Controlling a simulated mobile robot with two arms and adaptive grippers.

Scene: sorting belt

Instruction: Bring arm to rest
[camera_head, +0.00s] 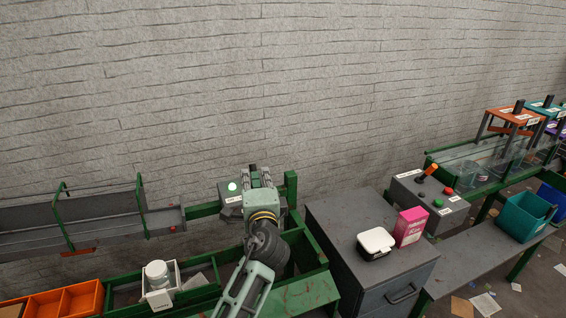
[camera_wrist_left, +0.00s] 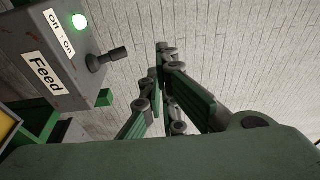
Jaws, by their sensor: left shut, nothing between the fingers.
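My left arm comes up from the bottom of the head view. Its left gripper (camera_head: 254,172) is raised beside the grey feed box (camera_head: 228,190) and points away toward the wall. In the left wrist view the gripper (camera_wrist_left: 160,50) is shut and empty, its green-padded fingers together. The feed box (camera_wrist_left: 48,50) fills the upper left there, with labels "Off - On" and "Feed", a lit green lamp (camera_wrist_left: 79,21) and a dark switch lever (camera_wrist_left: 108,59). The fingers appear to the right of the lever, apart from it in the picture. My right gripper is not in view.
A conveyor (camera_head: 100,215) runs at the left. Orange bins (camera_head: 68,300) and a white bottle (camera_head: 157,271) in a holder sit below it. A dark cabinet (camera_head: 340,218) carries a white box (camera_head: 375,242) and a pink carton (camera_head: 410,226). A second control box (camera_head: 428,203) stands right.

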